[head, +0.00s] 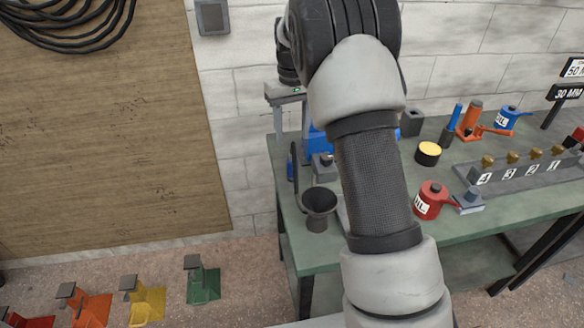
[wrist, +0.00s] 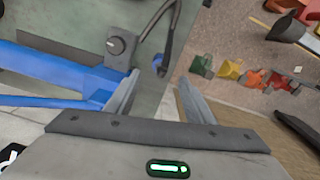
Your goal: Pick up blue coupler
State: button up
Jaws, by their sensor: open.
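A small blue coupler (wrist: 157,64) shows in the wrist view at the end of a black hose, beside the green bench's edge. In the head view a small blue piece (head: 290,170), apparently the same coupler, shows by the bench's left edge next to the dark hose loop. My gripper (wrist: 158,78) is open and empty. In the wrist view the coupler appears between its two fingertips, apparently beyond them; the exact distance is unclear. In the head view my gripper (head: 291,134) points down above the bench's left end, higher than the coupler.
A large blue tool body (wrist: 50,75) lies left of my fingers. On the green bench (head: 440,245) stand a dark funnel (head: 319,202), a red oil can (head: 430,199) and a numbered rack (head: 515,174). Coloured stands, including a green one (head: 203,282), are on the floor at left.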

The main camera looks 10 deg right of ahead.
aim_at(292, 160)
notch_tip(292, 160, down, 12)
jog(key=shift+f+b, duration=0.25)
jog(key=shift+b, duration=0.75)
jog(key=shift+c, duration=0.5)
grip_shut()
jog(key=shift+r, duration=0.15)
